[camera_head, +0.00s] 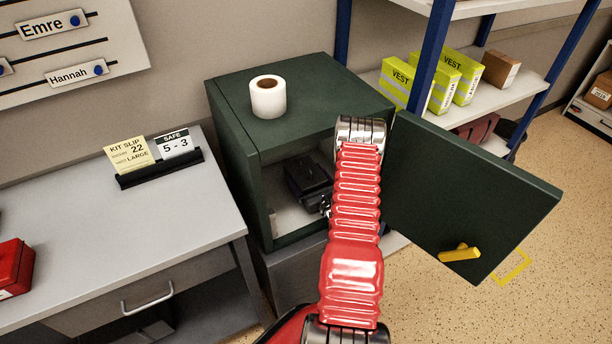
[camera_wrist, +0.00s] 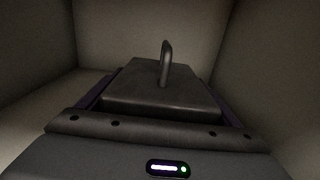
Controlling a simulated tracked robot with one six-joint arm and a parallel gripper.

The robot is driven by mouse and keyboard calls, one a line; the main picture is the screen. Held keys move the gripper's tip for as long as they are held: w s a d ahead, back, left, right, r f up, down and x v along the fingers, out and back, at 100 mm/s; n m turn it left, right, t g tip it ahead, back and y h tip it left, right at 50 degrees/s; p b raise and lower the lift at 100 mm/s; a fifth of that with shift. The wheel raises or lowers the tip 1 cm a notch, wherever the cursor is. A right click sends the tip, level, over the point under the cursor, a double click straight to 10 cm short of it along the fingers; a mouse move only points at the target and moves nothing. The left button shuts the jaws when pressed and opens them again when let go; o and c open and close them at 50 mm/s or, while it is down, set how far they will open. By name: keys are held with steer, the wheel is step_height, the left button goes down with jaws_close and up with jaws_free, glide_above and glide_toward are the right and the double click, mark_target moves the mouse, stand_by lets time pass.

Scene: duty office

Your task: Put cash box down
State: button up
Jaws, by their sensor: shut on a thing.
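The cash box (camera_wrist: 160,95) is a dark grey box with an upright loop handle on top, seen in the wrist view. My gripper (camera_wrist: 162,82) is shut on it, with a jaw along each side. Both are inside the open dark green safe (camera_head: 232,170), whose pale inner walls surround the box in the wrist view. In the head view my gripper (camera_head: 308,180) is a dark shape within the safe, partly hidden by my red arm. The box's underside is hidden, so I cannot tell whether it touches the safe floor.
The safe door (camera_head: 465,195) stands wide open to the right, with a yellow handle. A white roll (camera_head: 268,97) stands on the safe. A desk (camera_head: 130,235) at left holds a slip holder (camera_head: 160,168) and a red box (camera_head: 12,268). Shelves (camera_head: 490,95) stand behind the door.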

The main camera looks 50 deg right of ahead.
mark_target(316, 189)
steer(key=o, duration=1.7)
steer(key=v, duration=1.2)
